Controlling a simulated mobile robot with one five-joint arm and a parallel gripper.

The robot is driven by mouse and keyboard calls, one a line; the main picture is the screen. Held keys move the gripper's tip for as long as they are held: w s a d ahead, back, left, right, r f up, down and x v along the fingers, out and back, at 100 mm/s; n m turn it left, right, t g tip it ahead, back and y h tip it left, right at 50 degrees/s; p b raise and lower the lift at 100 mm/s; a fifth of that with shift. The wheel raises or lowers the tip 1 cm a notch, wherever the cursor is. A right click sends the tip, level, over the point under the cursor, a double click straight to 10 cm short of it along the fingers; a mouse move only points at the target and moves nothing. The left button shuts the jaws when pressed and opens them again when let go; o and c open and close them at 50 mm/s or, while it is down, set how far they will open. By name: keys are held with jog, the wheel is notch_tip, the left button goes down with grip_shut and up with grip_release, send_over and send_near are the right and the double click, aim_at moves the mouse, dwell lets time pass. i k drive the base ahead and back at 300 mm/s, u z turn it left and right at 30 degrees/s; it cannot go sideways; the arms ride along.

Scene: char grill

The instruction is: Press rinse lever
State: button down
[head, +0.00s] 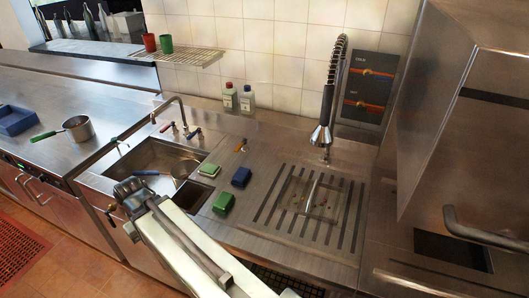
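A spray head (321,134) hangs from a coiled spring hose (337,65) over the slotted drain area at the right of the counter. A thin metal bar (312,188) shows in the recessed square within that drain area. Which of these parts is the rinse lever I cannot tell for sure. My gripper (126,190) is at the front left edge of the sink (150,157), well left of the spray head and apart from it. Its fingers are small and dark here, so open or shut is unclear. My arm covers part of the sink's front.
Green and blue sponges (223,203) lie between sink and drain area. Two bottles (247,98) stand by the wall, below a wire shelf (190,56) with two cups. A faucet (180,115) rises behind the sink. A steel hood-shaped machine (450,110) stands at right. A pot (78,128) sits left.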

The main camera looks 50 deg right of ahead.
aim_at(239, 147)
jog(key=u, duration=0.15)
jog(key=i, duration=0.9)
jog(key=z, duration=0.05)
